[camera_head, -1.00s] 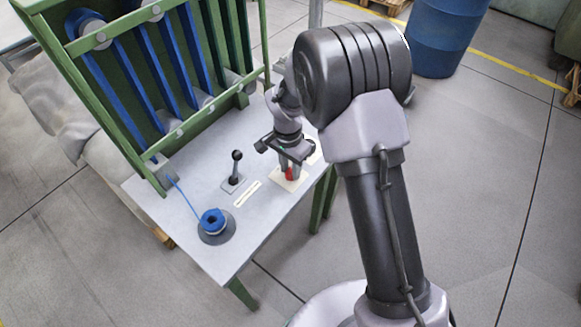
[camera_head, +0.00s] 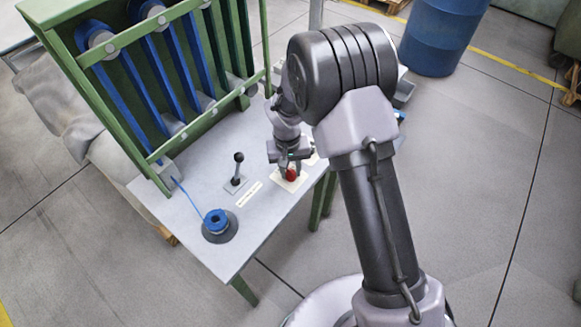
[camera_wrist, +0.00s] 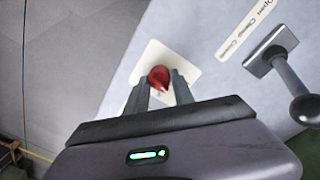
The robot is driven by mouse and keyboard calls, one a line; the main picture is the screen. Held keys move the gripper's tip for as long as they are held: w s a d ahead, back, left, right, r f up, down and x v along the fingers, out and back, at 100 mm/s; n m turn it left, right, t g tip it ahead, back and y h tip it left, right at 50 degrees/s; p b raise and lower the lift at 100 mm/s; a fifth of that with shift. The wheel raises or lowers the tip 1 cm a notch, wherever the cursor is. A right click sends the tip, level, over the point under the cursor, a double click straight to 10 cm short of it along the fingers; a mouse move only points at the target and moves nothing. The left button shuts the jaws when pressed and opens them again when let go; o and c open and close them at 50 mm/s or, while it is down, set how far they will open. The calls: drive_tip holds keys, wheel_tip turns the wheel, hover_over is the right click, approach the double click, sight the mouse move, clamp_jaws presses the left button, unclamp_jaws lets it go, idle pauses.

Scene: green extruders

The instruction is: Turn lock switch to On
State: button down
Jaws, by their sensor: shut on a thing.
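The lock switch is a red knob (camera_head: 291,174) on a pale square plate (camera_head: 285,185) near the right edge of the grey table. In the wrist view the red knob (camera_wrist: 159,77) sits on its white plate (camera_wrist: 188,66). My gripper (camera_head: 287,171) is over the plate, pointing down. In the wrist view my gripper (camera_wrist: 159,88) has one finger on each side of the knob and is shut on it. The fingers cover part of the knob's sides. I cannot read any On marking.
A black ball-topped lever (camera_head: 237,169) stands to the left on the table (camera_head: 205,180), with a label strip (camera_head: 249,194) beside it. A blue spool (camera_head: 217,221) lies near the front. The green extruder frame (camera_head: 105,110) rises at the back left. A blue barrel (camera_head: 437,38) stands on the floor.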

sight(287, 174)
drive_tip(key=shift+n+p, duration=0.3)
drive_tip(key=shift+n, duration=0.7)
drive_tip(key=c, duration=1.1)
unclamp_jaws()
drive_tip(key=shift+r, duration=0.1)
drive_tip(key=r+p, duration=0.2)
drive_tip(key=r, duration=0.3)
drive_tip(key=r+p, duration=0.1)
drive_tip(key=r, duration=0.5)
drive_tip(key=a+r+p, duration=0.1)
drive_tip(key=r+p, duration=0.1)
drive_tip(key=r, duration=0.4)
drive_tip(key=shift+s+r+p, duration=0.15)
drive_tip(key=shift+p, duration=0.15)
